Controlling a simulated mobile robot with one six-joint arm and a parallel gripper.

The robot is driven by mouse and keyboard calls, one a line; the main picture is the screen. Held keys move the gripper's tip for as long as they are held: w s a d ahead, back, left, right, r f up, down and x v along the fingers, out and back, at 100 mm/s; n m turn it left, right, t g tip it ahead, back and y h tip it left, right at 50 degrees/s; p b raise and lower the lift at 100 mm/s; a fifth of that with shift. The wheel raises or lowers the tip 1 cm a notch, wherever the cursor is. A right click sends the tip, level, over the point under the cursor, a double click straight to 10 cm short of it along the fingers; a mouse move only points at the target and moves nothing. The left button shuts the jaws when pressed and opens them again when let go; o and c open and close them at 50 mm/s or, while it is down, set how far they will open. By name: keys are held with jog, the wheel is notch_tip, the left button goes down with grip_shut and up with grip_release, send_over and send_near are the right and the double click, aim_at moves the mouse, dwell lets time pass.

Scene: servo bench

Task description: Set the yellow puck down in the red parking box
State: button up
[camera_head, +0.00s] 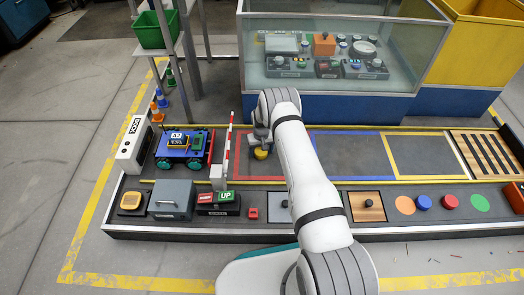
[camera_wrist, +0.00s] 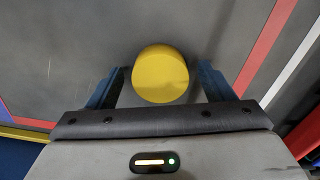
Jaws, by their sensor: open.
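The yellow puck (camera_head: 261,154) lies on the grey bench floor inside the outline of the red parking box (camera_head: 239,170), towards its left side. My gripper (camera_head: 261,144) is over the puck, pointing down. In the wrist view the round top of the puck (camera_wrist: 160,74) sits between the two blue fingers of my open gripper (camera_wrist: 160,69). Gaps show on both sides, and neither finger visibly presses on it. A red line (camera_wrist: 264,48) runs past on the right in the wrist view. My arm hides part of the red box in the head view.
A red-and-white barrier pole (camera_head: 229,143) stands upright just left of the box. A blue vehicle (camera_head: 184,147) is farther left. A glass case (camera_head: 330,60) stands behind the bench. Buttons and panels line the front edge. The yellow-outlined box (camera_head: 388,158) at right looks empty.

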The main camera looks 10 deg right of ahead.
notch_tip(320, 180, up, 13)
jog(key=p, duration=0.5)
notch_tip(320, 180, up, 15)
send_over(261, 151)
jog(key=s, duration=0.3)
jog(key=s+r, duration=1)
jog(key=r, duration=0.5)
jog(key=s+r, duration=0.5)
jog(key=s, duration=0.8)
jog(key=s+r+t, duration=0.1)
jog(key=s+r, duration=0.4)
jog(key=s, duration=0.9)
jog(key=shift+s+d+m, duration=0.2)
jog(key=shift+m, duration=0.2)
jog(key=shift+r, duration=0.1)
